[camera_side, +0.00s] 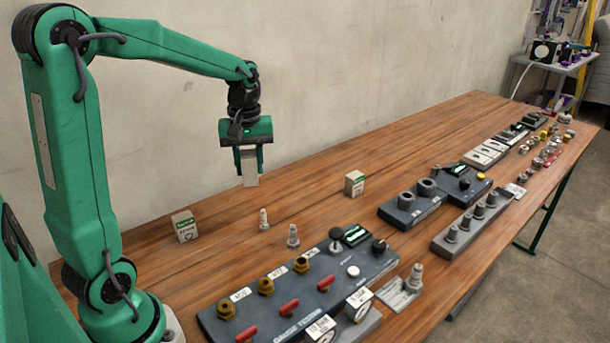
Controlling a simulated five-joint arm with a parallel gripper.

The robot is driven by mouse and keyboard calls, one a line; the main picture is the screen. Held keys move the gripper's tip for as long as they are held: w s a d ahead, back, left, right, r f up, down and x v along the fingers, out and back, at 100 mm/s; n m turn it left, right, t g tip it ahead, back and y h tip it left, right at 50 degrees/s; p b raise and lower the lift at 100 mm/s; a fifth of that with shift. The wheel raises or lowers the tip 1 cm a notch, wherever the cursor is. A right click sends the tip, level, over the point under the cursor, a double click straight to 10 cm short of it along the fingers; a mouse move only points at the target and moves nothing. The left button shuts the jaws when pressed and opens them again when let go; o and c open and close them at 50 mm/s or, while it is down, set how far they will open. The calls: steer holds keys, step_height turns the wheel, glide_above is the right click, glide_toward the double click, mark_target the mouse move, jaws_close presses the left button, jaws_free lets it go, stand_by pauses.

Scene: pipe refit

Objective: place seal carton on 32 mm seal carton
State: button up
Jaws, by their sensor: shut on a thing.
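My gripper (250,170) hangs high above the back of the wooden bench and points down. It is shut on a pale, box-shaped thing, the seal carton (250,180), whose lower part shows below the fingers.
Two pale fittings (264,220) (293,236) stand between the cartons. A dark gauge-testing panel (222,324) with brass fittings and red levers fills the front. A dark block (395,212) with two rings and a grey rack (445,245) lie right. Bench near the wall is clear.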

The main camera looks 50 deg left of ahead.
steer(key=s+a+n, duration=0.1)
steer(key=s+n, duration=0.5)
steer(key=s, duration=0.4)
steer(key=shift+s, duration=0.25)
steer(key=shift+a, duration=0.15)
glide_above(182, 216)
step_height(182, 216, down, 7)
steer(key=shift+r, duration=0.1)
steer(key=shift+f, duration=2)
steer(key=shift+f, duration=0.1)
